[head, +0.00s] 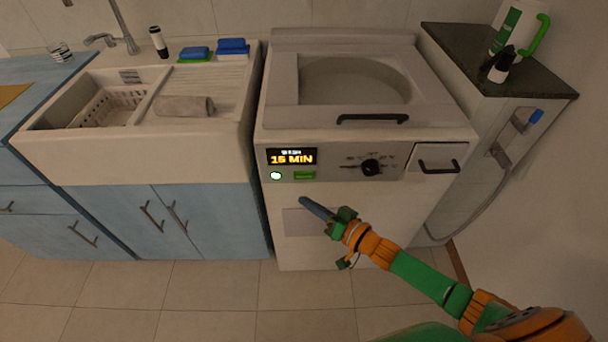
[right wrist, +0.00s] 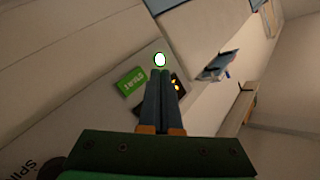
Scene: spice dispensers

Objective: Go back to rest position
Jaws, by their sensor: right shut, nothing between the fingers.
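My right gripper (head: 304,202) is shut and empty. Its arm comes in from the lower right in the head view, and the fingertips are in front of the washing machine (head: 240,230), just below its panel. In the right wrist view the two closed fingers (right wrist: 164,80) point toward the lit round white button (right wrist: 160,60). Whether they touch the machine I cannot tell. The lit button (head: 276,175) and a green start button (head: 304,175) sit under the display (head: 291,157), which reads "15 MIN". My left gripper is not in view.
A black dial (head: 370,167) and black handles are on the machine. A white sink (head: 120,150) over blue cabinets (head: 170,215) stands to the left. A dark-topped side counter (head: 470,60) with bottles stands to the right. The tiled floor (head: 200,300) in front is clear.

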